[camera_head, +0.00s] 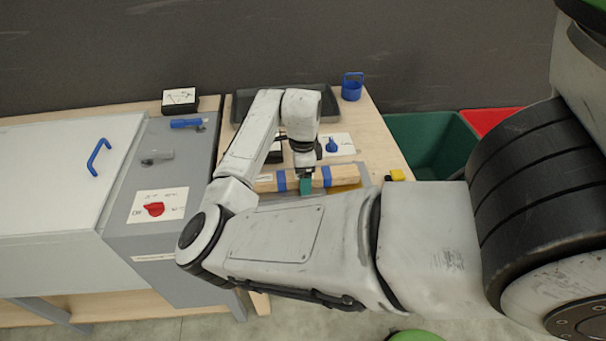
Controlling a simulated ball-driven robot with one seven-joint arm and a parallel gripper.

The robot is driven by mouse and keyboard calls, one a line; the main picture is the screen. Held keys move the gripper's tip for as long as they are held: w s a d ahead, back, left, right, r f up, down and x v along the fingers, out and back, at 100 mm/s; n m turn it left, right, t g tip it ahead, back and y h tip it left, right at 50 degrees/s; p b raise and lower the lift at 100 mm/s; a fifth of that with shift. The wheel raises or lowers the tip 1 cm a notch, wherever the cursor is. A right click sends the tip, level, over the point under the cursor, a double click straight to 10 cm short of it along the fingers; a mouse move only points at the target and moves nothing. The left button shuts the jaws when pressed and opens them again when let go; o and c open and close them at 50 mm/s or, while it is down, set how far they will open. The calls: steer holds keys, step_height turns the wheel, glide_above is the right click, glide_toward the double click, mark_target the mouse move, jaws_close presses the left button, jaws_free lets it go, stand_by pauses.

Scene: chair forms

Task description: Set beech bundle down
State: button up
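The beech bundle (344,176) is a long pale wooden bundle with blue bands. It lies level, left to right, low over the front part of the wooden table. My gripper (306,184) points down at the middle of the bundle, with a teal finger against its front side. The other finger is hidden behind the bundle. The gripper looks shut on the bundle. My forearm hides the area in front, so I cannot tell whether the underside touches the surface below.
A grey machine (165,170) with a red knob adjoins on the left. A green bin (430,135) stands beyond the table's right edge.

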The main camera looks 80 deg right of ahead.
steer(key=shift+r, duration=0.1)
step_height(320, 180, up, 12)
steer(key=b, duration=0.1)
stand_by(0.5)
